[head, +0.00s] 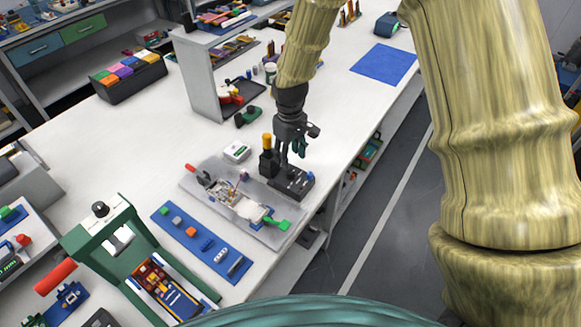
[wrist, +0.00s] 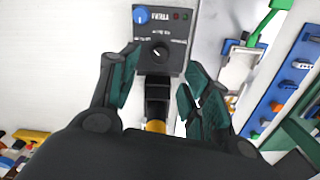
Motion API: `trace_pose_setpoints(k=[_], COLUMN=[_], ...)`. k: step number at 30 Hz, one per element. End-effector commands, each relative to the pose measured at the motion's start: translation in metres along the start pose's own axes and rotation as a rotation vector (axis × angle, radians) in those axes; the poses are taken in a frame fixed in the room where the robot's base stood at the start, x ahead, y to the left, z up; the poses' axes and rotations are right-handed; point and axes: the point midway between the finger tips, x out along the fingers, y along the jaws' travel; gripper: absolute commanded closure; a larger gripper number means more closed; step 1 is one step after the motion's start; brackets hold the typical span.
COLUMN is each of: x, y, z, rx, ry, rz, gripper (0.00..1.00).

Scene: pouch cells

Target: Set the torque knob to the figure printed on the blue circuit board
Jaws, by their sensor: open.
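A black control box (head: 291,184) stands near the table's right edge; it also shows in the wrist view (wrist: 177,67). Its face carries a black knob (wrist: 160,52) with a white pointer mark and a blue knob (wrist: 141,17). The small lettering is too blurred to tell which is the torque knob. My gripper (wrist: 162,66) is open over the box, its fingers on either side of the box's near part, holding nothing. In the head view, a blue board (head: 181,303) lies in the green press frame; any figure on it is unreadable.
A yellow-capped black tool (head: 267,155) stands beside the control box. A clear fixture plate (head: 273,235) and a blue strip of parts (head: 164,217) lie closer to me. The green press (head: 79,243) is at lower left. Clear white table lies left of the gripper.

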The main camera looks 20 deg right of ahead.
Motion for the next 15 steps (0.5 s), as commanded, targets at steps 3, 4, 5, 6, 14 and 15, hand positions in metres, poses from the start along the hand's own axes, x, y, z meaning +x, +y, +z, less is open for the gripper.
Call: trace_pose_setpoints(k=[3, 4, 5, 6, 14, 15], x=[0.014, 0.018, 0.021, 0.025, 0.053, 0.057], y=[0.0, 0.0, 0.0, 0.001, 0.001, 0.002], z=[0.001, 0.001, 0.001, 0.002, 0.002, 0.002], rx=[0.0, 0.0, 0.001, 0.001, 0.002, 0.003], ry=[-0.003, -0.003, -0.003, -0.003, -0.002, -0.002], rz=[0.0, 0.0, 0.0, 0.0, 0.0, 0.0], gripper=[0.52, 0.52, 0.52, 0.52, 0.52, 0.52])
